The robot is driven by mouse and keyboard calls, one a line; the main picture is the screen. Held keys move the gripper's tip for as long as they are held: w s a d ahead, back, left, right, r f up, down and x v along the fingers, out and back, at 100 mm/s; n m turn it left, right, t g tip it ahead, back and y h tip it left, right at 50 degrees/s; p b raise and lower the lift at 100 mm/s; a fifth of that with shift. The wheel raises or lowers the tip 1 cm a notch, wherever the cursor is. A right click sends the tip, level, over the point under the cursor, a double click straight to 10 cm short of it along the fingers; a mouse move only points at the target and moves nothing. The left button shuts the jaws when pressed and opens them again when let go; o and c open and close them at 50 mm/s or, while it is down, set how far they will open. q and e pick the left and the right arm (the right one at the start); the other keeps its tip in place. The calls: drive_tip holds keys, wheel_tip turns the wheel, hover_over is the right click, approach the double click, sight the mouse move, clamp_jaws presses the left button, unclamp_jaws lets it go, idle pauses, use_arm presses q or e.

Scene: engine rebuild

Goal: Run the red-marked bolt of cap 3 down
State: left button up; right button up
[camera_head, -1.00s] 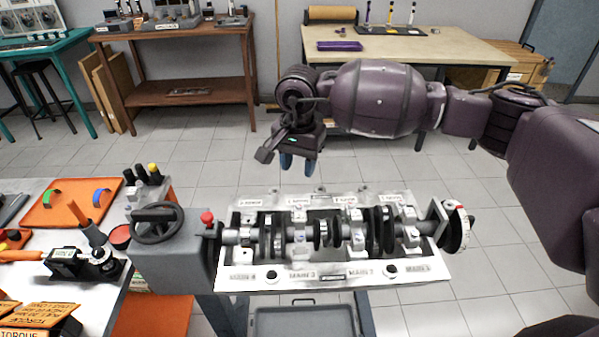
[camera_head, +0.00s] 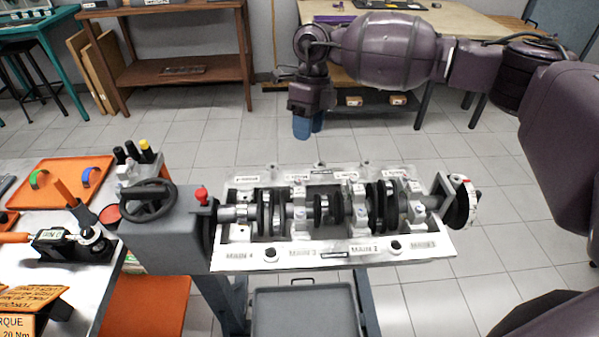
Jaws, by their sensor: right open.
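The engine block (camera_head: 430,249) lies on a stand with its crankshaft (camera_head: 228,214) and bearing caps facing up. Cap 3 (camera_head: 300,221) is the light cap in line with the "MAIN 3" label (camera_head: 302,252) on the front rail. Its bolts are too small for me to make out a red mark. My right gripper (camera_head: 308,127) hangs with blue fingertips pointing down, beyond the block's far edge in the picture and apart from it. It is open, with nothing seen between the fingers. My left gripper is out of view.
A grey housing with a handwheel (camera_head: 148,200) and a red knob (camera_head: 201,194) stands at the block's left end. The left bench holds an orange tray (camera_head: 62,203), tools and signs (camera_head: 28,300). A grey tray (camera_head: 303,312) sits below the block.

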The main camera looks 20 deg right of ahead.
sight(299, 179)
drive_tip(key=s+a+f+m, duration=0.1)
drive_tip(key=f+m, duration=0.2)
drive_tip(key=m, duration=0.2)
drive_tip(key=s+a+f+m, duration=0.1)
drive_tip(key=f+m, duration=0.2)
drive_tip(key=m, duration=0.2)
drive_tip(key=s+a+f+m+g+y, duration=0.1)
drive_tip(key=f+m, duration=0.2)
drive_tip(key=m, duration=0.3)
drive_tip(key=shift+s+f+b, duration=0.15)
drive_tip(key=shift+f+b, duration=0.25)
clamp_jaws()
